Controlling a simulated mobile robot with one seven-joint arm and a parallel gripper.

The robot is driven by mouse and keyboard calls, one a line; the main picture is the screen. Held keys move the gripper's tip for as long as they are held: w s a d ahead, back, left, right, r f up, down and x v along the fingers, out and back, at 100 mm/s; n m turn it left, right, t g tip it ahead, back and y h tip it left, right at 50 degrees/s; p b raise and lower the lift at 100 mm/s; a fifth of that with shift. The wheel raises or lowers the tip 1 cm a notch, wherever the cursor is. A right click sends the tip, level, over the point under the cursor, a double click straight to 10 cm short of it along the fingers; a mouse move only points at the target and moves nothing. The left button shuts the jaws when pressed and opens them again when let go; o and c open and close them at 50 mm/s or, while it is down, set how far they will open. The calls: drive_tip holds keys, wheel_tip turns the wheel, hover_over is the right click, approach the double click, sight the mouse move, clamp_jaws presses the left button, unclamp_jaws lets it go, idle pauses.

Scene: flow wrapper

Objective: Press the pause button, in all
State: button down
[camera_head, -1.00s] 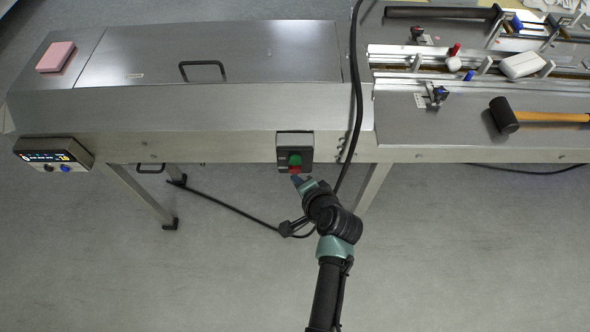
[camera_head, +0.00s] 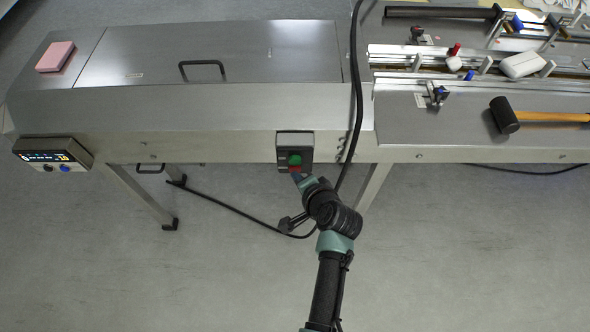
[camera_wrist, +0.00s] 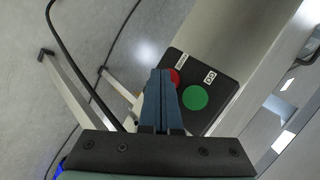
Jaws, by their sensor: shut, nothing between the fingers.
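The button box (camera_head: 309,142) is a dark box on the front face of the machine, with a green button (camera_head: 295,160) above a red button (camera_head: 294,169). In the wrist view the green button (camera_wrist: 195,97) is in full sight, beside a "GO" label. The red button (camera_wrist: 175,77) is mostly hidden behind the fingers; the label near it is too small to read surely. My gripper (camera_head: 298,178) is shut and empty, its tips at the red button. In the wrist view my gripper (camera_wrist: 160,75) overlaps the red button; I cannot tell whether it touches.
A control panel (camera_head: 53,154) with a lit display is at the machine's left end. A black cable (camera_head: 355,90) hangs right of the button box. A mallet (camera_head: 505,115) and a pink block (camera_head: 55,56) lie on top. The floor in front is mostly clear.

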idle(0.4)
drive_tip(key=shift+s+p, duration=0.5)
drive_tip(key=shift+s, duration=0.35)
drive_tip(key=shift+s+p, duration=1.15)
drive_tip(key=shift+s, duration=1.35)
